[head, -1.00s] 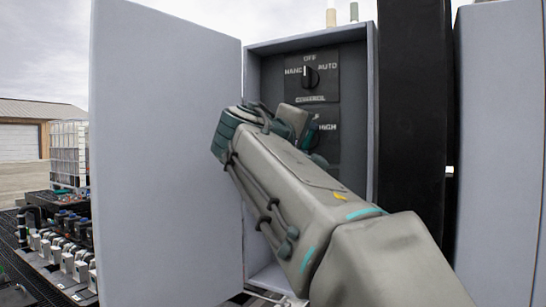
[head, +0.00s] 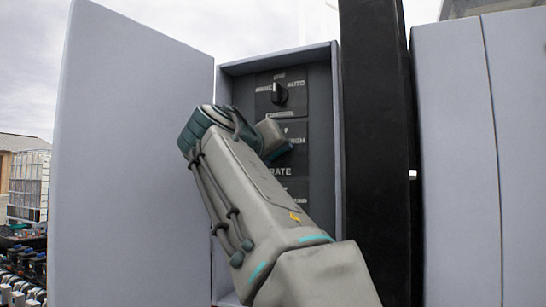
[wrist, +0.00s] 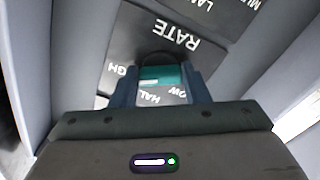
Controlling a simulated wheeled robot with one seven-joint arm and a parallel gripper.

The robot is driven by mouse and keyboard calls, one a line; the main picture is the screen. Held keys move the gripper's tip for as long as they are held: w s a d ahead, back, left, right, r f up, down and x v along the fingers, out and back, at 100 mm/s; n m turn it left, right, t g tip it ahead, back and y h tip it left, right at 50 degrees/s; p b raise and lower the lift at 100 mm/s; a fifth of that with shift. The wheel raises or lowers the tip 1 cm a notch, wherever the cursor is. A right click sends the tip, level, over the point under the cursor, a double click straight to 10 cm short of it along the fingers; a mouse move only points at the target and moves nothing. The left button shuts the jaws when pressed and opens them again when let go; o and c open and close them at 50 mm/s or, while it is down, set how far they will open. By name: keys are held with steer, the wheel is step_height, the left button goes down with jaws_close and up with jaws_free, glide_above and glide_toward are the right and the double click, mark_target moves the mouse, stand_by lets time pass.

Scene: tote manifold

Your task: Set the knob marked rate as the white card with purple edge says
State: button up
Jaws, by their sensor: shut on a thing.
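The plate marked RATE (head: 281,171) is the middle one in the open grey cabinet. It also shows in the wrist view (wrist: 112,50), upside down, with the words RATE, HALF, LOW and part of HIGH. My gripper (wrist: 162,78) is at this plate, its two fingers on either side of the dark rate knob (wrist: 165,61), and is shut on it. The fingers and my wrist hide most of the knob, so its setting cannot be read. In the head view my arm covers the knob. The white card with purple edge is in neither view.
Above is a plate with a black knob (head: 279,93), marked AUTO on its right. Another plate (head: 290,198) is below, partly behind my arm. The open cabinet door (head: 130,160) stands to the left, and a black post (head: 377,150) is close on the right.

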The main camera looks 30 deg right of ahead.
stand_by(0.4)
steer(key=o, duration=1)
steer(key=b+v, duration=0.1)
steer(key=v, duration=1.2)
steer(key=shift+s+a, duration=0.25)
steer(key=shift+a, duration=0.05)
